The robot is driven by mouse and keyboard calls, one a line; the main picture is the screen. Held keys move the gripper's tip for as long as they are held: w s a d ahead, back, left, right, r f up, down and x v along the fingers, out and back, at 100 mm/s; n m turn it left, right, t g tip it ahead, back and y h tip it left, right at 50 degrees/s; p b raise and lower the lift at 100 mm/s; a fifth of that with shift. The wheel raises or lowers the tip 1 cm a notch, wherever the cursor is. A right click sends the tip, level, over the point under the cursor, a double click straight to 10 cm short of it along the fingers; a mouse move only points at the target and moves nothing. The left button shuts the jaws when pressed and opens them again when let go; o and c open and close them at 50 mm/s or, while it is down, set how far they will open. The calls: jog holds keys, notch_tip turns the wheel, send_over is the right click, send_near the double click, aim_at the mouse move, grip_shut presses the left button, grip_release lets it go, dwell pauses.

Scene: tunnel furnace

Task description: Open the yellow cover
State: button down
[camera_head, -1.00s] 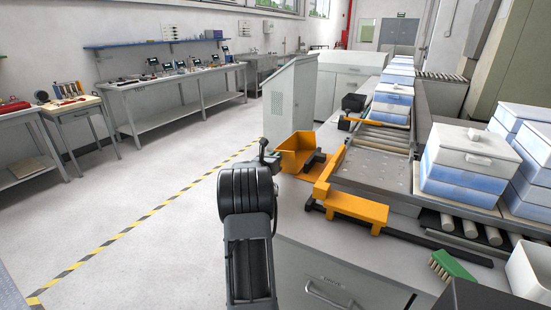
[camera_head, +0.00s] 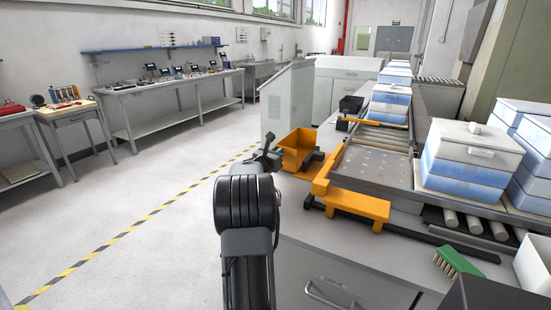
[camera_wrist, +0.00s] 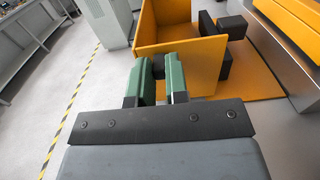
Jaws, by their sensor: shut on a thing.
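The yellow cover (camera_head: 298,150) is an orange-yellow angled piece on the near left of the bench's metal table. It also shows in the wrist view (camera_wrist: 208,70), with upright walls around a hollow and black blocks beside it. My gripper (camera_head: 270,153) is at the left side of this cover. In the wrist view the green fingers of my gripper (camera_wrist: 158,84) are close together at the cover's near left edge, with a dark part between them. My arm hides part of the grip in the head view.
A flat orange bracket (camera_head: 357,204) and a metal plate (camera_head: 375,168) lie right of the cover. Lidded boxes (camera_head: 468,155) stand on rollers at right. A green brush (camera_head: 458,262) lies near the front. The floor (camera_head: 150,185) at left is clear.

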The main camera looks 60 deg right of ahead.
jog(key=c, duration=1.1)
grip_release()
jog(key=a, duration=1.3)
jog(key=shift+w+a+b, duration=0.1)
jog(key=shift+a+b, duration=0.25)
jog(key=shift+a, duration=0.05)
